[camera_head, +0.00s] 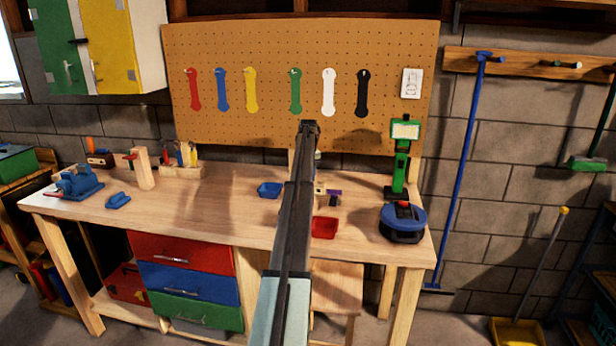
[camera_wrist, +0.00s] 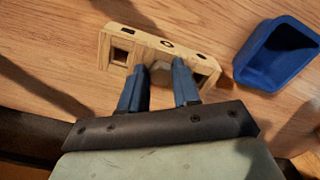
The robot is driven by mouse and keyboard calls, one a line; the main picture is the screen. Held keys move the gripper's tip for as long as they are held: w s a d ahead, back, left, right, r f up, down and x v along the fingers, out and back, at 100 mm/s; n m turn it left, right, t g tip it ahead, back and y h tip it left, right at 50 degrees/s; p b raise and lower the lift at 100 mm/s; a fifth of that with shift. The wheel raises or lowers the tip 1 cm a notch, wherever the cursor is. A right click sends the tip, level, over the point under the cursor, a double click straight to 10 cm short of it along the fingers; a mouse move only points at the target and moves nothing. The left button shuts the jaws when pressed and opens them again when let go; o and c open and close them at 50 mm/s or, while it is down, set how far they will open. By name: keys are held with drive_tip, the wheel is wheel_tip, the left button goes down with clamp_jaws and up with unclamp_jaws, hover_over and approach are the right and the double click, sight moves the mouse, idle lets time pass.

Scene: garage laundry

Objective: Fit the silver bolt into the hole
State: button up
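My gripper (camera_wrist: 160,70) has two blue fingers in the wrist view, a short way apart, with a pale grey piece (camera_wrist: 160,73) between their tips. It looks like the silver bolt, though its shape is partly hidden by the fingers. Just beyond the fingertips is a light wooden block (camera_wrist: 143,42) with dark holes in a row along its top and a square opening in its side. The fingers overlap its near side, and I cannot tell whether the grey piece touches it. In the head view the arm hides my gripper and much of the block (camera_head: 320,187).
A blue tray (camera_head: 269,190) is near the block; it shows at upper right in the wrist view (camera_wrist: 252,52). A red tray (camera_head: 324,228), a blue round device (camera_head: 402,224) and a green stand (camera_head: 399,172) are on the workbench (camera_head: 215,205). The bench's left-middle is fairly clear.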

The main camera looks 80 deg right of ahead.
drive_tip(key=o, duration=0.4)
wheel_tip(320, 180, up, 14)
drive_tip(key=shift+f, duration=0.1)
idle(0.6)
idle(0.5)
